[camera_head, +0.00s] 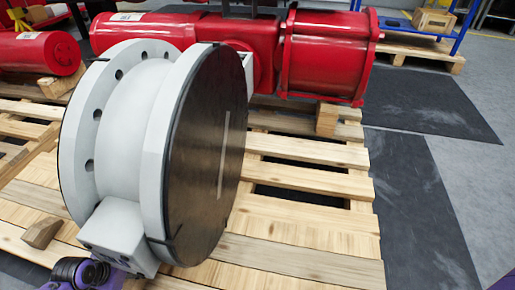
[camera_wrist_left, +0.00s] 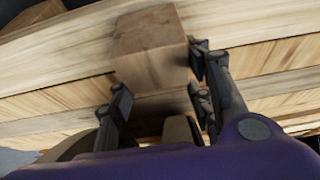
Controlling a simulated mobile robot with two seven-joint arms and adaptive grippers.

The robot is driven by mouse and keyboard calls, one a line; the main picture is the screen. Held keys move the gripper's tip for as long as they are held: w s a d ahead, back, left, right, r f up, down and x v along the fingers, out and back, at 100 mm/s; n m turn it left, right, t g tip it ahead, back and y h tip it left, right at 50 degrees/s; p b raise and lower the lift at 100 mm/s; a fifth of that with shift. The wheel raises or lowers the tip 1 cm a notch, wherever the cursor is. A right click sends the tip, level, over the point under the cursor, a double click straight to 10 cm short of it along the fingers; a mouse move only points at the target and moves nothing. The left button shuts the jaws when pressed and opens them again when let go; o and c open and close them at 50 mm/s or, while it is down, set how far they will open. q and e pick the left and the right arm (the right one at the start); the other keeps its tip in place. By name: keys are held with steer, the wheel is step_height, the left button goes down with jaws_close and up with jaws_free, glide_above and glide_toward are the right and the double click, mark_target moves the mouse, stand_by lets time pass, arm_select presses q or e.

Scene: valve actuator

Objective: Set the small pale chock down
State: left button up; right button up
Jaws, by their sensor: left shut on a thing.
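The small pale chock (camera_wrist_left: 150,45) is a plain wooden block in the left wrist view. It sits between the fingers of my left gripper (camera_wrist_left: 160,82), which is shut on it, with dark pads against its two sides. Pallet boards lie behind and around it; I cannot tell whether it touches them. In the head view my left gripper (camera_head: 82,272) is at the bottom left, just in front of the grey foot of the valve, and the held chock is hidden there. My right gripper is out of view.
A large grey valve (camera_head: 118,125) with a dark disc face stands on the wooden pallet (camera_head: 300,262). A wooden wedge (camera_head: 42,232) lies left of its foot. A red actuator (camera_head: 325,52) is behind. Bare boards lie to the right. A smaller pale piece (camera_wrist_left: 180,130) shows lower in the wrist view.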

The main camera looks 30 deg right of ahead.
arm_select(q)
steer(key=shift+a+f, duration=0.1)
steer(key=shift+f, duration=0.1)
steer(key=shift+r, duration=0.15)
steer(key=shift+f, duration=0.2)
steer(key=o, duration=1.3)
steer(key=shift+s, duration=0.1)
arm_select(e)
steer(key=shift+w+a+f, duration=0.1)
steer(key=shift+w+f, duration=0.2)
arm_select(q)
steer(key=p+v, duration=0.5)
steer(key=v, duration=0.6)
steer(key=shift+r+p, duration=0.4)
steer(key=shift+a+r, duration=0.1)
steer(key=shift+r, duration=0.1)
steer(key=shift+s, duration=0.1)
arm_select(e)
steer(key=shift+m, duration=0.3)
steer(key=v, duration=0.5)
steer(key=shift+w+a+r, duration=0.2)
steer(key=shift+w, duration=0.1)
